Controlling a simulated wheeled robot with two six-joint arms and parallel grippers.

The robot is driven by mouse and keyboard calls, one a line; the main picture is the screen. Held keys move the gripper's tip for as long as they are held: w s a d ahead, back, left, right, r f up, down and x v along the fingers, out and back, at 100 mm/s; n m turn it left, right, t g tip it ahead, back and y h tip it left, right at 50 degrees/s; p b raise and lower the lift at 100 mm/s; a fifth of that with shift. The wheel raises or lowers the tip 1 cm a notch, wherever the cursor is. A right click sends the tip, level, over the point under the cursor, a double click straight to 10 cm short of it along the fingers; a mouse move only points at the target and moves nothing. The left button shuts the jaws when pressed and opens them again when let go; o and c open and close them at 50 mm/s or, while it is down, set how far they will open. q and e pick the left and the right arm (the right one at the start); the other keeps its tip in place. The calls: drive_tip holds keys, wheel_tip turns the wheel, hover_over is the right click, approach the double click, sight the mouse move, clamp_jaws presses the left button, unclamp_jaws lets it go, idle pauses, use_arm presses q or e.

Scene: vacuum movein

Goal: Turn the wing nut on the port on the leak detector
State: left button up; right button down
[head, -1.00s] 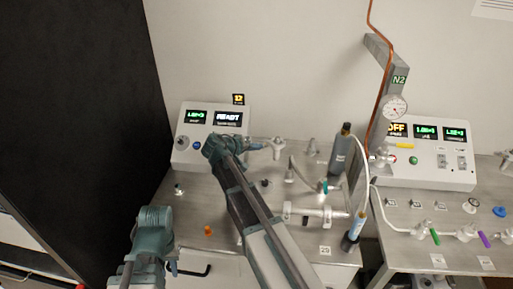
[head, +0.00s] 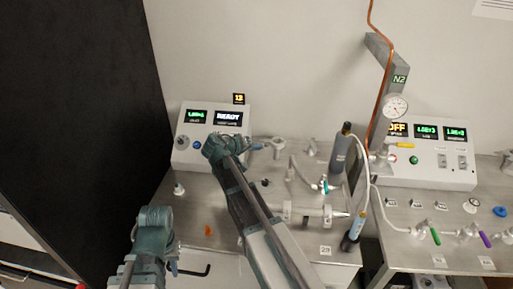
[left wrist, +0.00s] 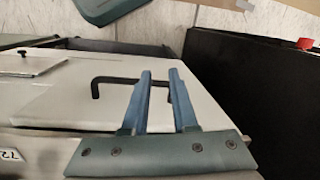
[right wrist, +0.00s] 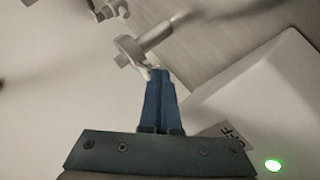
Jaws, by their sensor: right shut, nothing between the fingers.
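The leak detector (head: 212,135) is the white box with green and white displays at the left of the bench. Its port (head: 279,144) is a metal fitting just right of the box. In the right wrist view, a clamp ring (right wrist: 128,46) sits around a metal tube, and a small pale wing nut (right wrist: 147,72) is at its lower edge. My right gripper (right wrist: 160,72) is shut and empty, its tips right by the wing nut; I cannot tell whether they touch. It also shows in the head view (head: 260,146). My left gripper (left wrist: 160,74) is open and empty, low at the bench front.
A black handle (left wrist: 105,88) on a pale cabinet door is behind my left fingers. A dark cylinder (head: 341,150), tubing and metal fittings stand right of the port. A second control box (head: 430,155) is further right. A black panel (head: 75,120) closes the left side.

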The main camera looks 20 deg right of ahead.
use_arm(q)
drive_tip(key=shift+r, duration=0.1)
use_arm(e)
drive_tip(key=shift+r, duration=0.1)
idle(0.6)
use_arm(q)
drive_tip(key=shift+r+p, duration=0.7)
drive_tip(key=shift+p, duration=0.1)
use_arm(e)
drive_tip(key=shift+r, duration=0.7)
use_arm(q)
drive_tip(key=shift+r, duration=0.1)
use_arm(e)
drive_tip(key=shift+r, duration=0.1)
